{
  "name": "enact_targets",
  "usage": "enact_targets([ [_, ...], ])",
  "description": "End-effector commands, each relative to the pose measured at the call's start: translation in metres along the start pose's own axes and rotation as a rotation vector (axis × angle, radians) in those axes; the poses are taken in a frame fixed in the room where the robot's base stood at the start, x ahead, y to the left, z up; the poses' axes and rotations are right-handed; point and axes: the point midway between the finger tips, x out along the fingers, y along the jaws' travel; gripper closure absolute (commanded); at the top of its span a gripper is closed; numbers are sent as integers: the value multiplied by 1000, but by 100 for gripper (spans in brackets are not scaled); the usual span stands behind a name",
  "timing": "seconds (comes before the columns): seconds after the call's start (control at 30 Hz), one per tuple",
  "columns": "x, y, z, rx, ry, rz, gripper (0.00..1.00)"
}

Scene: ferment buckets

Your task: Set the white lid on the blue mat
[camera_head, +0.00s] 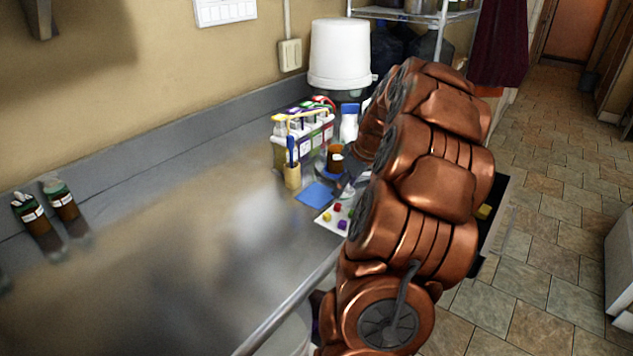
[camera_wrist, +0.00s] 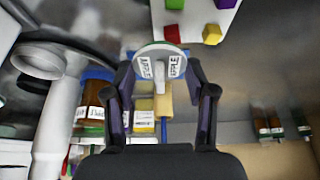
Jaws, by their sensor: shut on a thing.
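The white lid (camera_wrist: 158,64) is a round disc with a raised grip and two printed labels, one reading APPLE, in the wrist view. In the head view my own arm hides most of the gripper and the lid. The blue mat (camera_head: 316,194) lies flat on the steel counter, just left of my arm's far end, and its visible part is bare.
A white board (camera_head: 326,218) with colored cubes lies in front of the mat. A tube rack (camera_head: 302,140), a wooden block (camera_head: 292,177) and a brown jar (camera_head: 336,158) stand behind it. A white bucket (camera_head: 339,55) is farther back. The counter's left middle is clear.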

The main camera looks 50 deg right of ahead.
Motion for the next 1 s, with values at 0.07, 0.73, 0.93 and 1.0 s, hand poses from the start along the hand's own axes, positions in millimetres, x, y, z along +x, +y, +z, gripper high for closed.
enact_targets([
  [0.07,6,0,-17,-3,-3,1,67],
  [0.73,46,2,-89,-3,-1,1,67],
  [0.93,65,2,-81,-1,-1,1,67],
  [1.0,72,1,-78,-1,-1,-2,67],
])
